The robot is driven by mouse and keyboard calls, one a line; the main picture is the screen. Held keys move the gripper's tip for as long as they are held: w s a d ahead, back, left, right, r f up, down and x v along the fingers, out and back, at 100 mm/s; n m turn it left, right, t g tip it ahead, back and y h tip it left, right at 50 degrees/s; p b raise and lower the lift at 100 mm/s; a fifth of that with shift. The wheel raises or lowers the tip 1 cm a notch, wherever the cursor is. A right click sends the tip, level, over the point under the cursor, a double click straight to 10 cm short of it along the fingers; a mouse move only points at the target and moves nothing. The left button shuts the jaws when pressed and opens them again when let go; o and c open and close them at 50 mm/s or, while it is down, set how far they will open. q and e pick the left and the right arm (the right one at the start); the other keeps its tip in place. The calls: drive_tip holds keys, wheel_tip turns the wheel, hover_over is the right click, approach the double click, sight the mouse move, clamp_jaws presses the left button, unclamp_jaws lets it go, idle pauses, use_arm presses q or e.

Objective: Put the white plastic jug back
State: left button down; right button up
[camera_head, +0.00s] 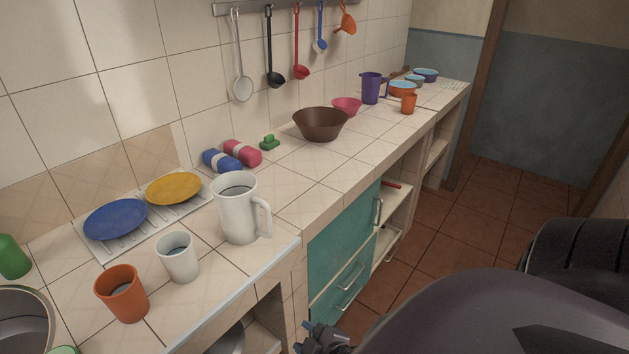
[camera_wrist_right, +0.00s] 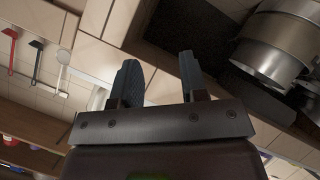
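The white plastic jug (camera_head: 236,213) stands upright on the tiled counter, near its front edge, in the head view. Its handle points right. My right gripper (camera_head: 318,338) shows at the bottom edge of the head view, below and in front of the counter, apart from the jug. In the right wrist view the two fingers of this gripper (camera_wrist_right: 160,78) stand apart with nothing between them. A pale shape beside the left finger there is too hidden to identify. My left gripper is not in view.
A white cup (camera_head: 178,258) and an orange cup (camera_head: 123,293) stand left of the jug. Blue (camera_head: 115,220) and yellow (camera_head: 173,188) plates lie on a rack behind. A brown bowl (camera_head: 320,123) stands farther along. Counter right of the jug is clear. Metal pots (camera_wrist_right: 275,50) show in the wrist view.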

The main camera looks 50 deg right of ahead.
drive_tip(key=s+f+m, duration=0.1)
drive_tip(key=m, duration=0.1)
drive_tip(key=s+a+f+m+y, duration=0.1)
drive_tip(key=m, duration=0.1)
drive_tip(key=s+m, duration=0.1)
drive_tip(key=shift+s+a+f+m+g+y, duration=0.2)
drive_tip(key=shift+a+f+m+g+y, duration=0.1)
drive_tip(key=shift+f+m+g, duration=0.1)
idle(0.9)
